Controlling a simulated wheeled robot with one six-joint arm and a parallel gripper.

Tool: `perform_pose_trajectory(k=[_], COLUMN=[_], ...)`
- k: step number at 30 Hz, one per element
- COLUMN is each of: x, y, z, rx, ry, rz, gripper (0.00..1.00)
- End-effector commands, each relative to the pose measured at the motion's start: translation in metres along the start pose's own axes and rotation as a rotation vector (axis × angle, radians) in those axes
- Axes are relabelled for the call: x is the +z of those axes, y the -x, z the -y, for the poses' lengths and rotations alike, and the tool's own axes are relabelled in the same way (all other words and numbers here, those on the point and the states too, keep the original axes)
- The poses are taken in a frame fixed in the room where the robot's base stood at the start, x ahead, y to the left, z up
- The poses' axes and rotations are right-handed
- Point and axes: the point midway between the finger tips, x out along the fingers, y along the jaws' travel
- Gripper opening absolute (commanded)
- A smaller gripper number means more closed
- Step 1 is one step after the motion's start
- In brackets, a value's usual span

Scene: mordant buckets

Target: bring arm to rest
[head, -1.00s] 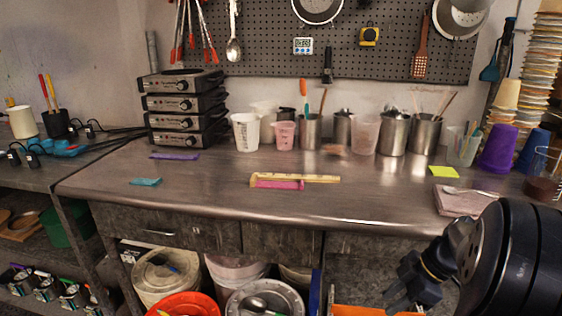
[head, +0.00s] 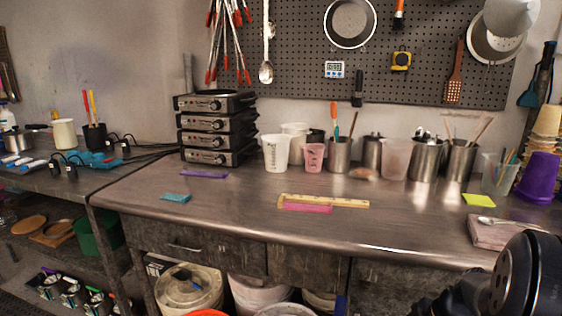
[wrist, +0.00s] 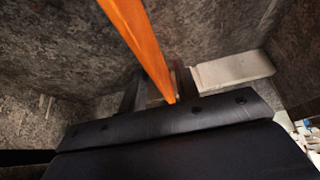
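My arm (head: 525,275) shows at the lower right corner of the head view, in front of the steel bench. Its gripper end is mostly cut off by the bottom edge there. In the wrist view my gripper (wrist: 158,88) shows as a dark body with two dark fingers spread apart.
The steel bench (head: 240,220) carries a ruler (head: 335,202), cups, metal canisters and a stack of black units (head: 215,125). Lidded buckets (head: 188,290) stand beneath. In the wrist view a pale block (wrist: 232,70) lies beside the fingers.

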Motion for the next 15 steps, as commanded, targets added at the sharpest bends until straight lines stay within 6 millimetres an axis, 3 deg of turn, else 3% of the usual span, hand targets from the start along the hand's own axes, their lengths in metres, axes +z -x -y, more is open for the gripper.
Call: perform_pose_trajectory(k=[8, 15], x=[0.006, 0.005], y=[-0.010, 0.033], z=[0.000, -0.001], rx=[0.000, 0.005], ry=[0.000, 0.001], rz=[0.000, 0.002], gripper=[0.30, 0.30])
